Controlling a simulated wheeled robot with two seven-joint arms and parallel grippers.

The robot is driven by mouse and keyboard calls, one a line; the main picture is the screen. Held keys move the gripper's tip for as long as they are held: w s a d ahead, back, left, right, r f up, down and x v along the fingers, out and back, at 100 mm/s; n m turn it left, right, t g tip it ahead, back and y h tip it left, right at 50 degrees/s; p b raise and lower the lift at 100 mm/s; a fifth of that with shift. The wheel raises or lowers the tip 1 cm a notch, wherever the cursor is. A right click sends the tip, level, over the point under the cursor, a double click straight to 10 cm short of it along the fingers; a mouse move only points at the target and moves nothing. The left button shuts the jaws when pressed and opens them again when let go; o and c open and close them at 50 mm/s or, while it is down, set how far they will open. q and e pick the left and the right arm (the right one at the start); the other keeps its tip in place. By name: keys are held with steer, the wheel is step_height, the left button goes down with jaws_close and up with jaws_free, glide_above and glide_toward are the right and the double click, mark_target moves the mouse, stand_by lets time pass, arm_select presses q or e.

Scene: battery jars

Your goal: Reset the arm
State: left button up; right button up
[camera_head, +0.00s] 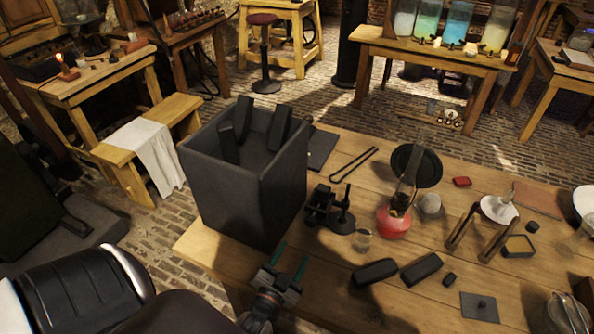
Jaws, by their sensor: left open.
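My left gripper (290,262) is at the front edge of the wooden table, low in the middle of the head view. Its two teal-lined fingers stand apart with nothing between them. Directly behind it is a large dark square bin (235,195) on the table's left end. Several black bars (279,127) stand leaning inside the bin. The bin's floor is hidden. Two black blocks (375,272) (421,269) lie on the table to the right of the gripper, apart from it. My right gripper does not show.
A black stand-like device (343,219), a small clear glass (363,240) and a red round vessel (394,222) stand right of the bin. Two brown bars (496,243) and a dark plate (480,307) are farther right. Bare tabletop (330,290) lies right of the gripper.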

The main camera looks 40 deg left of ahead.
arm_select(q)
steer(key=shift+w+d+r+g+h, duration=0.1)
steer(key=shift+w+d+g+h, duration=0.15)
steer(key=shift+g, duration=0.25)
steer(key=shift+w+d+r+g+h, duration=0.1)
steer(key=shift+w+g+h, duration=0.15)
steer(key=shift+g, duration=0.25)
steer(key=shift+d+g, duration=0.4)
steer(key=shift+g, duration=0.3)
steer(key=s+d+r+g+h, duration=0.2)
steer(key=s+d+g, duration=0.25)
steer(key=s, duration=0.35)
steer(key=s+d+r+g+h, duration=0.1)
steer(key=s+d+r+g, duration=0.15)
steer(key=s+g, duration=0.4)
step_height(320, 180, down, 26)
steer(key=s+g, duration=0.1)
steer(key=s, duration=0.1)
steer(key=s+a+f+g, duration=0.1)
steer(key=s+a+f, duration=0.1)
steer(key=s+f, duration=1.4)
steer(key=shift+s+a+f, duration=0.15)
steer(key=shift+a+f, duration=0.15)
steer(key=shift+a, duration=0.05)
